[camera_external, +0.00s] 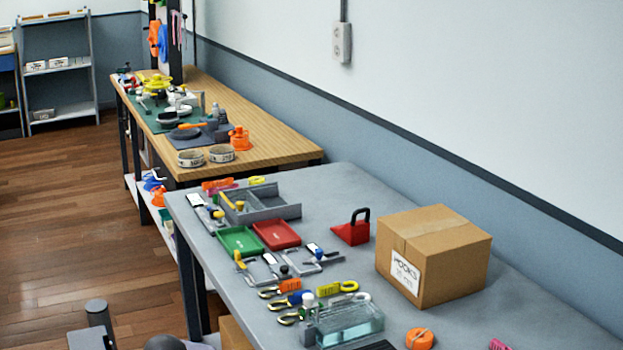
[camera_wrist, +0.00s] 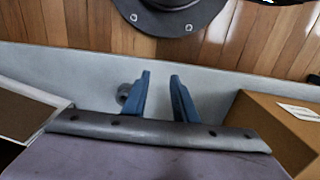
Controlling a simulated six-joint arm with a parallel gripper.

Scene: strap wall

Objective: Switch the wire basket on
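I cannot make out a wire basket or a switch on one in either view. In the wrist view, my gripper (camera_wrist: 161,74) shows as two blue fingers with a clear gap between them. It is open and nothing shows between the fingers. A pale grey surface lies behind them. In the external view, my gripper is out of the picture; only dark arm parts show at the lower left edge.
The grey table (camera_external: 360,190) holds a cardboard box (camera_external: 432,262), green tray (camera_external: 240,241), red tray (camera_external: 277,235), grey divided organizer (camera_external: 265,213), clear block (camera_external: 345,326) and several hooks. A wooden bench (camera_external: 262,140) stands behind. In the wrist view, cardboard (camera_wrist: 265,125) is close right of the fingers.

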